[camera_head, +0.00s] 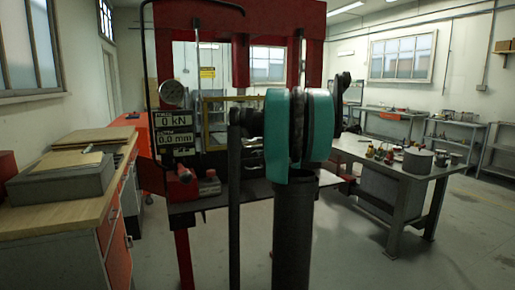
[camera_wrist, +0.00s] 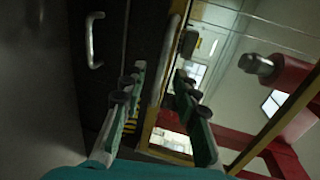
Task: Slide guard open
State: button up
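The guard (camera_head: 204,124) is a clear panel in a yellow frame, standing across the opening of the red press in the head view. Its right part is hidden behind my arm. In the wrist view, the yellow frame (camera_wrist: 178,142) runs upward beyond my fingers, with a pale upright bar, apparently its handle (camera_wrist: 168,62), along its left side. My gripper (camera_wrist: 158,76) is open, with one finger on each side of this bar in the picture. I cannot tell whether either finger touches it. In the head view the gripper is hidden behind my teal arm.
The red press (camera_head: 165,50) carries a round gauge (camera_head: 172,93) and displays reading 0 kN and 0.0 mm. A wooden-topped bench (camera_head: 60,215) stands left and a grey table (camera_head: 400,165) right. A dark panel with a silver handle (camera_wrist: 92,42) is left of my fingers.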

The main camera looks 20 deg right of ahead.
jog(key=shift+x, duration=1.7)
jog(key=shift+c, duration=0.5)
grip_shut()
